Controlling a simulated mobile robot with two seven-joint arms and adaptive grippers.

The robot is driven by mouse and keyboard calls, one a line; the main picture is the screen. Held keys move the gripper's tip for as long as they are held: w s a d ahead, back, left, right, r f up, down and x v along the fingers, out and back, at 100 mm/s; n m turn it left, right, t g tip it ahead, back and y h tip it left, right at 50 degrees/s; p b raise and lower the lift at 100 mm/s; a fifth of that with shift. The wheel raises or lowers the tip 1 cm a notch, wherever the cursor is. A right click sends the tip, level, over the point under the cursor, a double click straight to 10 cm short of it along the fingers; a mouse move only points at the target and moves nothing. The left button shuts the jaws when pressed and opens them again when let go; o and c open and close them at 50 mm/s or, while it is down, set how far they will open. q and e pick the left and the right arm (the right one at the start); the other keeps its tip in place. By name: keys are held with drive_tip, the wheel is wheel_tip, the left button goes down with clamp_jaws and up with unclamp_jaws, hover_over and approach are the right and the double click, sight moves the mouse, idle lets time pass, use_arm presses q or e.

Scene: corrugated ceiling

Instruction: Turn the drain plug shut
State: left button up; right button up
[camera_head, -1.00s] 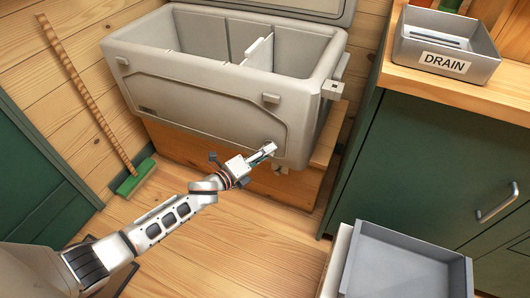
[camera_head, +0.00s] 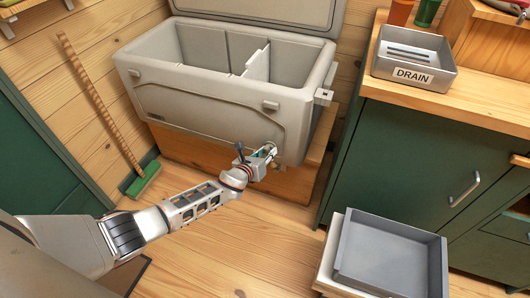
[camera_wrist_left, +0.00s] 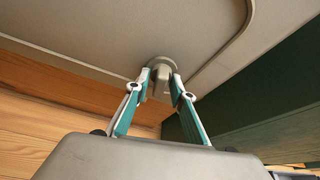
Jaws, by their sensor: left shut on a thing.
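The grey cooler box (camera_head: 205,108) stands with its lid raised and its inside open to view. The drain plug (camera_wrist_left: 160,66) is a pale round fitting with a raised grip, low on the cooler's front wall in the wrist view. My left gripper (camera_wrist_left: 161,85) is shut on the plug, one teal-padded finger on each side of the grip. In the head view my left gripper (camera_head: 268,150) reaches the lower right of the cooler's front and largely hides the plug. The plug's turn angle is hard to tell. My right gripper is not in view.
The cooler rests on a wooden bench (camera_head: 190,150). A metal tray labelled DRAIN (camera_head: 440,82) sits on the counter above a green cabinet (camera_head: 410,150). A grey open tray (camera_head: 390,250) is at lower right. A broom (camera_head: 105,110) leans on the left wall. Floor below the bench is clear.

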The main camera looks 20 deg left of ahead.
use_arm(q)
drive_tip(key=shift+w+r+m+y+p, duration=0.1)
drive_tip(key=shift+r+m+y+p, duration=0.1)
drive_tip(key=shift+m+y+p, duration=0.35)
drive_tip(key=shift+f+m, duration=0.1)
drive_tip(key=shift+m, duration=0.35)
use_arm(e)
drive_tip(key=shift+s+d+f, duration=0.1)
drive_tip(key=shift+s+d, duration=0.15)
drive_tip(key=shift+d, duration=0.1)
use_arm(q)
drive_tip(key=shift+f, duration=0.1)
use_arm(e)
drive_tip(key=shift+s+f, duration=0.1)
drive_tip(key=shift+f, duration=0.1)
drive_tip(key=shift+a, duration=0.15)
use_arm(q)
drive_tip(key=o, duration=1.1)
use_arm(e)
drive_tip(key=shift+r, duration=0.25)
